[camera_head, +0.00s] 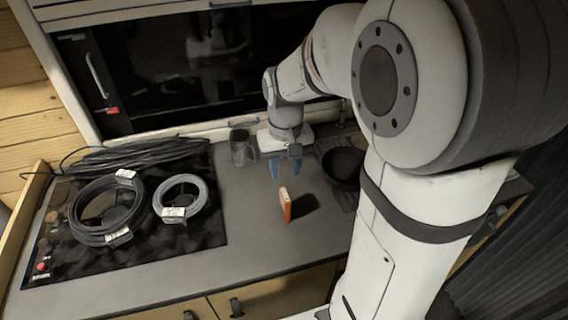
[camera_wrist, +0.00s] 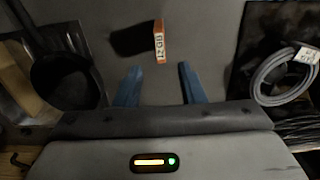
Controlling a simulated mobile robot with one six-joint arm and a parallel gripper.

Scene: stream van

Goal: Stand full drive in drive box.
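An orange drive (camera_head: 285,205) with a pale label face stands upright on its narrow edge on the grey counter, casting a dark shadow to its right. In the wrist view the drive (camera_wrist: 159,42) shows its orange top and a white label with dark marks, too small to read surely. My gripper (camera_head: 285,168) is above and behind the drive in the head view, its blue fingers apart and empty. In the wrist view the open fingers (camera_wrist: 158,86) point toward the drive, which lies beyond their tips. I cannot surely tell which container is the drive box.
A dark glass jar (camera_head: 242,150) stands behind left. A black cable coil (camera_head: 108,207) and a grey coil (camera_head: 181,197) lie on a black panel (camera_head: 150,250). Counter around the drive is clear.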

